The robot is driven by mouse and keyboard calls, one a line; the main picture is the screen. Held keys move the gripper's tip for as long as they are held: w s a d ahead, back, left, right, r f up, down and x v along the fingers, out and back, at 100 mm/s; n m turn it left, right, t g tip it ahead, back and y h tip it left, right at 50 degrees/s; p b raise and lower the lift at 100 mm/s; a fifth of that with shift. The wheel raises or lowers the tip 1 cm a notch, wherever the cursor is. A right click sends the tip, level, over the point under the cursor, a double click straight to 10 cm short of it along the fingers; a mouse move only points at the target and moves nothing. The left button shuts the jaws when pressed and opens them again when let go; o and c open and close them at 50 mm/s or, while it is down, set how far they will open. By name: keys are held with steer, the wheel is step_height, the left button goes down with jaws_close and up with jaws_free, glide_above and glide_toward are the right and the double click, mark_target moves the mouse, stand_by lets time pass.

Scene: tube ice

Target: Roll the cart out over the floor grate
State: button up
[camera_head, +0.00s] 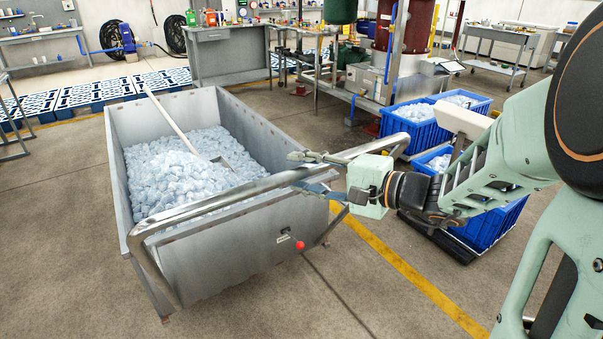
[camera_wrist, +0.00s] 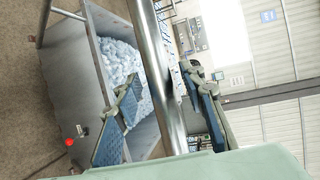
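The cart (camera_head: 225,257) is a large grey metal tub filled with crushed ice (camera_head: 175,175), with a shovel (camera_head: 175,125) lying in it. Its tubular push handle (camera_head: 210,205) runs along the near side. My gripper (camera_head: 308,172) is at the right part of this handle, with one finger on each side of the bar. In the wrist view the handle (camera_wrist: 157,75) passes between the two spread fingers (camera_wrist: 158,108), with gaps showing on both sides. The cart wall also shows there (camera_wrist: 75,85). I cannot make out a floor grate.
Blue crates (camera_head: 418,130) of ice stand right of the cart, near my arm. Blue-and-white pallets (camera_head: 95,92) lie behind left. A grey workbench (camera_head: 230,55) stands behind. A yellow floor line (camera_head: 420,283) runs at right. The floor at left (camera_head: 55,230) is clear.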

steer(key=shift+w+a, duration=0.1)
steer(key=shift+a, duration=0.15)
jaws_close()
steer(key=shift+d+f, duration=0.1)
stand_by(0.3)
